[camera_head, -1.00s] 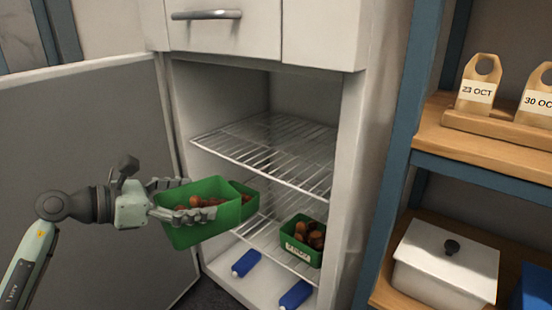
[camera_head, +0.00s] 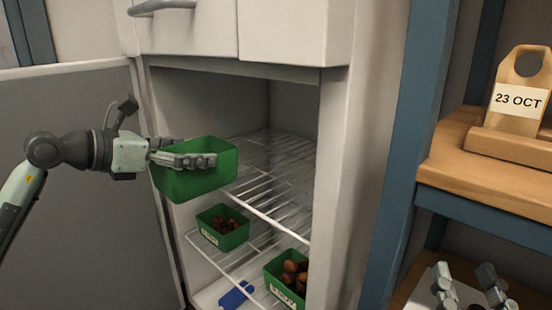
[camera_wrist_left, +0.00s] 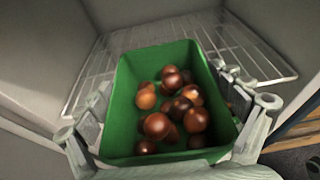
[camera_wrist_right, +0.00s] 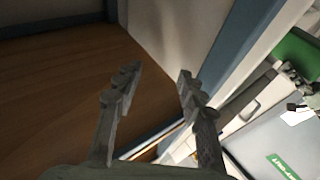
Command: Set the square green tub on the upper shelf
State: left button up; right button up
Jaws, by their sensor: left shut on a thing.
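The square green tub (camera_head: 192,184) is held in my left gripper (camera_head: 182,158), in front of the open cabinet and beside the upper wire shelf's front left. In the left wrist view the tub (camera_wrist_left: 124,110) holds several brown chestnuts, with the fingers of my left gripper (camera_wrist_left: 160,105) along two opposite sides. The upper wire shelf (camera_head: 270,170) is bare; it also shows behind the tub in the left wrist view (camera_wrist_left: 255,55). My right gripper (camera_head: 468,290) is at the bottom right of the head view. In the right wrist view (camera_wrist_right: 158,85) its fingers are apart with nothing between them.
Two other green tubs with brown contents stand on the lower wire shelf, one at left (camera_head: 222,238) and one at right (camera_head: 284,290). A blue object (camera_head: 236,295) lies below. The open cabinet door (camera_head: 80,200) is at left. A wooden rack (camera_head: 460,165) with a "23 OCT" tag (camera_head: 518,98) stands at right.

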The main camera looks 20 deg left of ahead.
jog(key=d+f+g+h, duration=0.1)
jog(key=f+g, duration=0.1)
jog(key=f, duration=0.2)
jog(key=w+d+f+g+h+p, duration=0.1)
jog(key=d+f, duration=0.1)
jog(key=f, duration=0.1)
jog(key=d+f+g+h+p, duration=0.1)
jog(key=f+g, duration=0.1)
jog(key=f, duration=0.2)
jog(key=shift+w+d+f+g+h, duration=0.2)
jog(key=shift+d+f+g+h, duration=0.1)
jog(key=shift+f+h, duration=0.1)
pick_arm(q)
jog(key=x, duration=0.5)
jog(key=r+x, duration=0.1)
jog(key=x, duration=0.5)
jog(key=r+x, duration=0.1)
jog(key=x, duration=0.5)
jog(key=shift+w+d+r, duration=0.15)
jog(key=shift+w, duration=0.2)
pick_arm(e)
jog(key=shift+w+a+r, duration=0.1)
jog(key=shift+a+r, duration=0.2)
jog(key=shift+r, duration=0.2)
pick_arm(q)
jog(key=shift+f, duration=0.3)
pick_arm(e)
jog(key=shift+a+r+y, duration=0.15)
jog(key=shift+r+y, duration=0.05)
jog(key=shift+y, duration=0.1)
